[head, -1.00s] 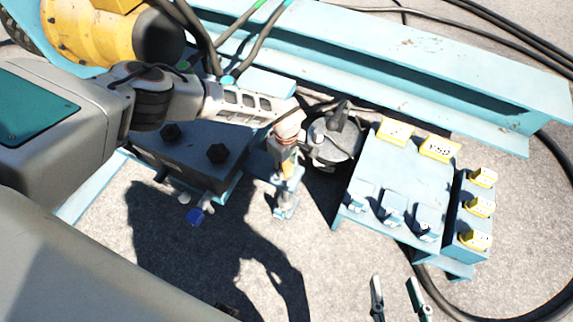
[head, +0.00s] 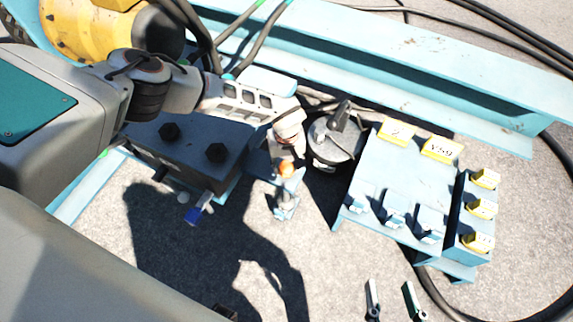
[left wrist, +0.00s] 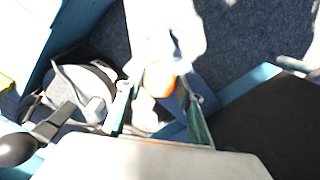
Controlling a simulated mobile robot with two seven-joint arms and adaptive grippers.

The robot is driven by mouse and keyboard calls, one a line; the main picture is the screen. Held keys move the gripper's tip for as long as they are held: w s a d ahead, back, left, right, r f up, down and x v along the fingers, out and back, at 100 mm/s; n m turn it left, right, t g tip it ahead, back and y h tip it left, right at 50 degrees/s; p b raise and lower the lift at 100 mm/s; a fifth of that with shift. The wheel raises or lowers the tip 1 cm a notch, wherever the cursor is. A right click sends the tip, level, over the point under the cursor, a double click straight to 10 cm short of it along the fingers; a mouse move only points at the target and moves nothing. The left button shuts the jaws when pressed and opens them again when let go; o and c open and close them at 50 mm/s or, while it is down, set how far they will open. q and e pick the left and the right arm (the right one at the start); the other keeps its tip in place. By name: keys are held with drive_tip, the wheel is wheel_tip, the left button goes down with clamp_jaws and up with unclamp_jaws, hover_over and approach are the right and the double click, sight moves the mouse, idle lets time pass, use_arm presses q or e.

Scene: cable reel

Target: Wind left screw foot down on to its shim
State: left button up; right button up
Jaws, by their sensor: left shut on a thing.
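The left screw foot (head: 284,205) stands upright below a light-blue bracket, with an orange knob (head: 287,169) at its top. My left gripper (head: 285,158) reaches down from above and is shut on the orange knob. In the left wrist view the orange knob (left wrist: 159,79) sits between the two finger pads of my left gripper (left wrist: 160,98). The shim under the foot is too small to make out, so I cannot tell whether the foot touches it. My right gripper (head: 392,296) shows only its two fingertips at the bottom edge, apart and empty.
A dark block with bolts (head: 190,150) stands left of the foot. A round grey part with a black handle (head: 335,135) is close on the right. A light-blue panel with yellow tags (head: 405,180) lies further right. A blue beam (head: 400,60) runs behind. Concrete in front is open.

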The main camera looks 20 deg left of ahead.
sight(286, 167)
use_arm(q)
drive_tip(key=shift+a+f, duration=0.15)
drive_tip(key=shift+a, duration=0.05)
drive_tip(key=o, duration=1)
drive_tip(key=shift+d, duration=0.15)
drive_tip(key=shift+r, duration=6.05)
